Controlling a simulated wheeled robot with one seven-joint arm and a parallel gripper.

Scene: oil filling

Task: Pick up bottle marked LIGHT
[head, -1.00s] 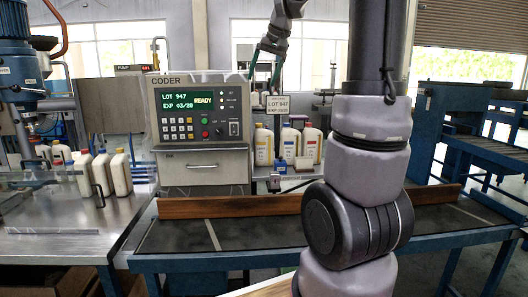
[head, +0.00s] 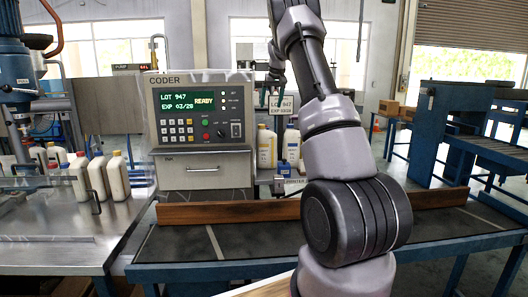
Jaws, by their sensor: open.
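Several white bottles are in view; I cannot read LIGHT on any of them. My gripper (head: 275,98) is open, fingers pointing down, in front of the small LOT 947 sign (head: 287,104) in the picture and above the bottles at the right. It appears empty.
A small blue item (head: 284,169) sits near the right-hand bottles. Blue conveyor frames stand at right.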

